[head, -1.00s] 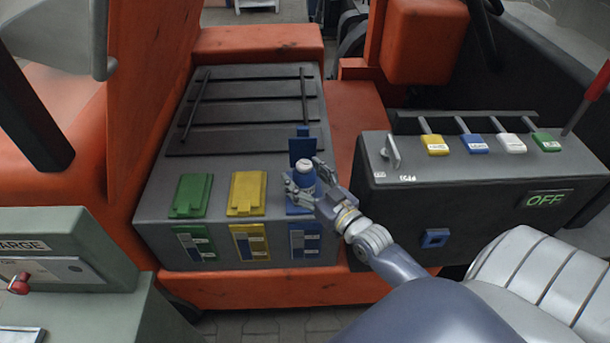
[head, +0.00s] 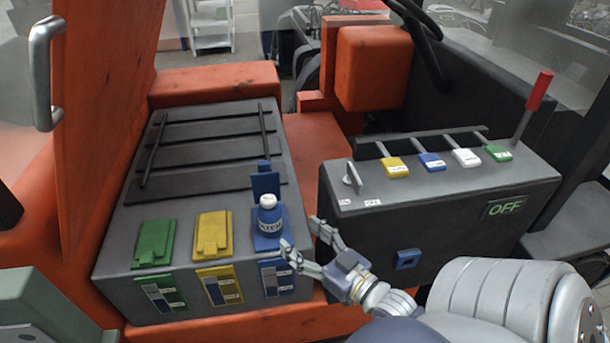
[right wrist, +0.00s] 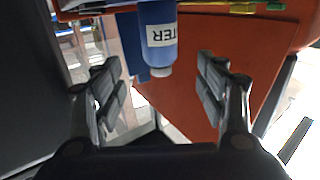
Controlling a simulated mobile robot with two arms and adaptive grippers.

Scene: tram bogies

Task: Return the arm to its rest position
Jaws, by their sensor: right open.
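My right gripper (head: 302,240) is open and empty, just right of and in front of a blue bottle with a white cap. The bottle (head: 269,216) stands upright at the blue opening of the grey battery box (head: 185,205), with the raised blue lid (head: 265,182) behind it. In the right wrist view the bottle (right wrist: 158,40) shows upside down beyond the spread fingers (right wrist: 160,90), apart from them, with part of a label reading "TER". My left gripper is not in view.
Green (head: 155,243) and yellow (head: 212,236) lids on the box are closed. The dark control box (head: 440,200) at right has several coloured levers, a red-handled lever (head: 533,105) and an "OFF" display (head: 504,207). An orange panel (head: 105,110) rises at left.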

